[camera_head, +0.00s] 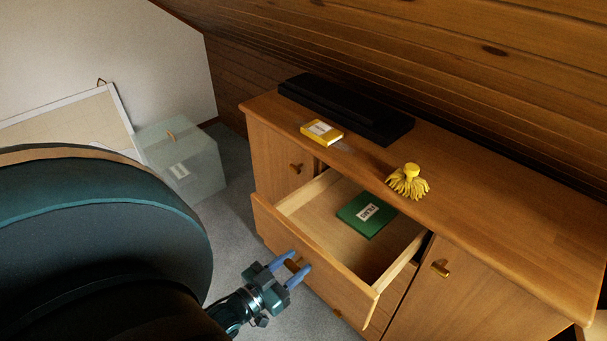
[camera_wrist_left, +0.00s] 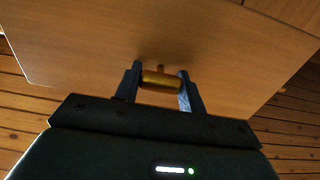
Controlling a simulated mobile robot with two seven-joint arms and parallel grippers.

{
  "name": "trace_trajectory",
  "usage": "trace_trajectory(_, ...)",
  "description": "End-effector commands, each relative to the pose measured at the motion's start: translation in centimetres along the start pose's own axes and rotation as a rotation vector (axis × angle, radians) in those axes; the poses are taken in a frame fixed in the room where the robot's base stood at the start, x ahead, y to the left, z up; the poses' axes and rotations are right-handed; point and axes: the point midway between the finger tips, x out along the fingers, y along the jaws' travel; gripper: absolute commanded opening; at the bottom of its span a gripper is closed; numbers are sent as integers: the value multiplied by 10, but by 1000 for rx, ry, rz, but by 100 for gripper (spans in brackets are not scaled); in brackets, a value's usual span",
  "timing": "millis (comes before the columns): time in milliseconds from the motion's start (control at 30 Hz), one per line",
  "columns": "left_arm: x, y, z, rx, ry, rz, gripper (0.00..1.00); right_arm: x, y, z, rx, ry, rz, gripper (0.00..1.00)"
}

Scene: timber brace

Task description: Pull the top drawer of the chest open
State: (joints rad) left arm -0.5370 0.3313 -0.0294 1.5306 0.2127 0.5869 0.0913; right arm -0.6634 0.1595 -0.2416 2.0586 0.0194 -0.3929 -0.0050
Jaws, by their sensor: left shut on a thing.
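The wooden chest (camera_head: 470,215) stands against the plank wall. Its top drawer (camera_head: 335,283) is pulled out, and a green labelled book or box (camera_head: 379,222) lies inside on its bare floor. My left gripper (camera_head: 289,266) is at the middle of the drawer front, shut on the drawer's brass handle (camera_wrist_left: 162,80). The left wrist view shows one finger on each side of the handle, with the drawer front (camera_wrist_left: 90,45) close behind. My right gripper is not in view.
A yellow box (camera_head: 322,132), a yellow brush-like item (camera_head: 408,180) and a black flat object (camera_head: 345,108) lie on the chest top. Cupboard doors with knobs flank the drawer. A translucent box (camera_head: 181,158) stands on the grey carpet at the left.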

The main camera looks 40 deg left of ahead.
Motion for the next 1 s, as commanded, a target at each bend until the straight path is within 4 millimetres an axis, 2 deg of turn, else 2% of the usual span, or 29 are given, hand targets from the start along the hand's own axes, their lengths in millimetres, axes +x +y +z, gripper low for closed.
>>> trace_trajectory(467, -6, 0, 0, 0, 1, 0, 0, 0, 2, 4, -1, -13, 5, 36)
trace_trajectory(500, -6, 0, 0, 0, 1, 0, 42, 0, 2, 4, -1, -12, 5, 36)
trace_trajectory(767, -6, 0, 0, 0, 1, 0, 62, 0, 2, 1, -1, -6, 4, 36)
trace_trajectory(1000, -7, 0, 0, 0, 0, 0, 62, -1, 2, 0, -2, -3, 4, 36)
